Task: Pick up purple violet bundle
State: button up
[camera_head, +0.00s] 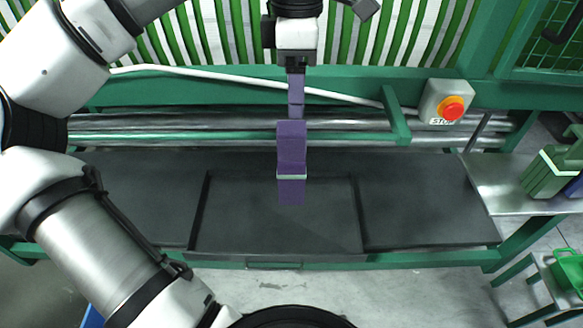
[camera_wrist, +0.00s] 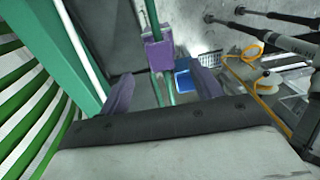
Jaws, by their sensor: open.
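The purple violet bundle (camera_head: 291,145) is a block with a pale band around it, over the middle of the dark tray (camera_head: 330,240). My gripper (camera_head: 296,112) is above it with purple fingers pointing down, seen nearly edge-on. In the wrist view the fingers (camera_wrist: 163,72) are spread wide apart and nothing is gripped. The bundle (camera_wrist: 160,54) appears beyond the fingertips, roughly centred in the gap. I cannot tell the exact distance between fingertips and bundle.
Metal rollers and a green rail (camera_head: 230,135) run behind the tray. A box with an orange stop button (camera_head: 452,107) is right of my gripper. Green bundles (camera_head: 548,177) lie on a metal shelf (camera_head: 500,190) at right. A blue bin (camera_wrist: 183,80) shows in the wrist view.

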aim_at(292, 127)
notch_tip(292, 127, down, 3)
jog(key=shift+s+f, duration=0.1)
jog(key=f, duration=0.1)
jog(key=f+p, duration=0.1)
jog(key=f, duration=0.2)
jog(key=shift+a, duration=0.35)
jog(key=shift+f, duration=0.65)
grip_shut()
jog(key=shift+r, duration=0.15)
